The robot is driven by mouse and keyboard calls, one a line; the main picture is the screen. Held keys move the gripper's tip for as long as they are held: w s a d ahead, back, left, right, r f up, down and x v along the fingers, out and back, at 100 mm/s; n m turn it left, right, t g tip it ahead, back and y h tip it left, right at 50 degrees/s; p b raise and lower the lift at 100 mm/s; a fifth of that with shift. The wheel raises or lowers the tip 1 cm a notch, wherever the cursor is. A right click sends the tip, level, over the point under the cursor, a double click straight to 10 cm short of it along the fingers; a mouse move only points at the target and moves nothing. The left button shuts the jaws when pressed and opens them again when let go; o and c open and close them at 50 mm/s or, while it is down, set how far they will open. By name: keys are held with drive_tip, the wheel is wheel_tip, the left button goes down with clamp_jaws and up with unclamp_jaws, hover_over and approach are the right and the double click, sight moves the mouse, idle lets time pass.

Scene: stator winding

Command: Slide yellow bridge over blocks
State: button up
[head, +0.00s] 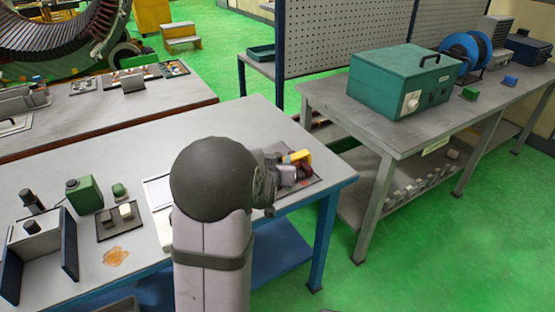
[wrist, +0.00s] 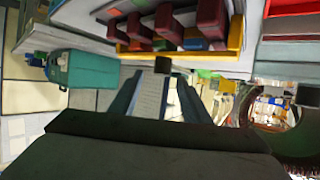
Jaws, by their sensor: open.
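The yellow bridge (head: 297,156) is at the right end of the near bench, beside dark red blocks (head: 305,168). In the wrist view, the yellow bridge (wrist: 237,38) shows as an L-shaped yellow edge running below and to the right of several dark red blocks (wrist: 212,20). Small green and blue pieces show between them. My gripper (head: 272,178) is just left of the bridge in the head view, partly hidden by my arm. In the wrist view, my gripper (wrist: 158,93) has its fingers apart with nothing held between them. Whether it touches the bridge cannot be told.
A dark mat (head: 306,186) lies under the blocks at the bench's right edge. A teal box (head: 402,80) sits on the right bench. The bench's back middle is clear.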

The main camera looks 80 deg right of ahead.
drive_tip(key=shift+v, duration=1.15)
